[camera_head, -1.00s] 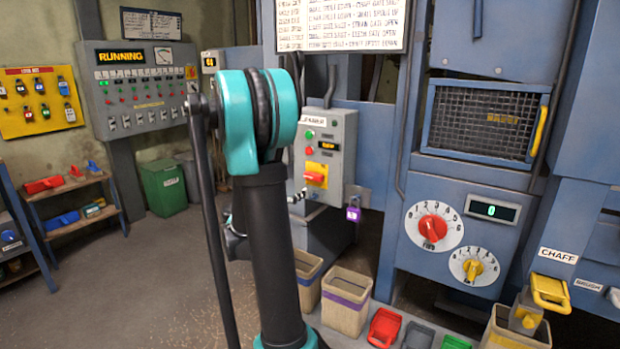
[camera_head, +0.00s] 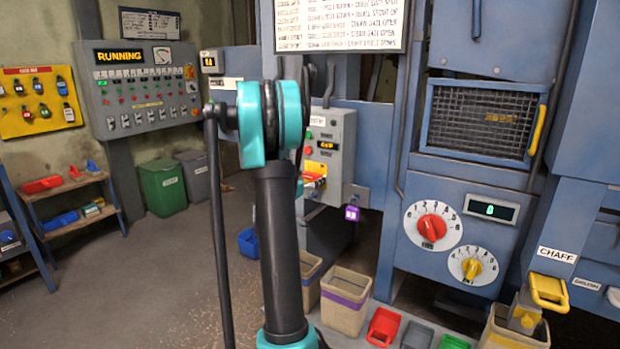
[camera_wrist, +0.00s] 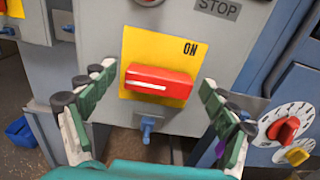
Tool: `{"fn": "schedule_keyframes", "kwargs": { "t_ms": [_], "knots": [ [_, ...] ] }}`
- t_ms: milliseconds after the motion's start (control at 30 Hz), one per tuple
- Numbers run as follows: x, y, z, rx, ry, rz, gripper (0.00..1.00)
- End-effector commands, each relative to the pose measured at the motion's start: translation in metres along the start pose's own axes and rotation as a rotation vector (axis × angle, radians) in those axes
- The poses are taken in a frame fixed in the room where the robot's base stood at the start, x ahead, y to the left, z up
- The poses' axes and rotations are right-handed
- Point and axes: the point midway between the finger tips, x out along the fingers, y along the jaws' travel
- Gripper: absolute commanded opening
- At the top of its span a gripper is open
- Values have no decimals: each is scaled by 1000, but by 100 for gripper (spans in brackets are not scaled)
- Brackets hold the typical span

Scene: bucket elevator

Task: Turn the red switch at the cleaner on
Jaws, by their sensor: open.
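The red switch (camera_wrist: 160,83) is a bar-shaped handle on a yellow plate (camera_wrist: 185,50), seen close up in the wrist view. In the head view the switch (camera_head: 316,168) shows on the grey control box (camera_head: 345,150), partly hidden by my arm and gripper.
A blue bolt-like fitting (camera_wrist: 147,127) sticks out below the switch. A purple padlock (camera_head: 352,213) hangs beside the box. Red and yellow dials (camera_head: 433,227) are to the right. Bins (camera_head: 345,300) stand on the floor below.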

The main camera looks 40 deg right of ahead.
Motion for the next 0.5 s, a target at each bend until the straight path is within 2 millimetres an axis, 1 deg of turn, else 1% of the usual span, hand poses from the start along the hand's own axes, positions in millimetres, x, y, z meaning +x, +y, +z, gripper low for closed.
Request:
{"fn": "schedule_keyframes", "kwargs": {
  "t_ms": [133,500],
  "knots": [
    [0,0,0,0,0,0,86],
    [0,0,0,0,0,0,40]
  ]
}}
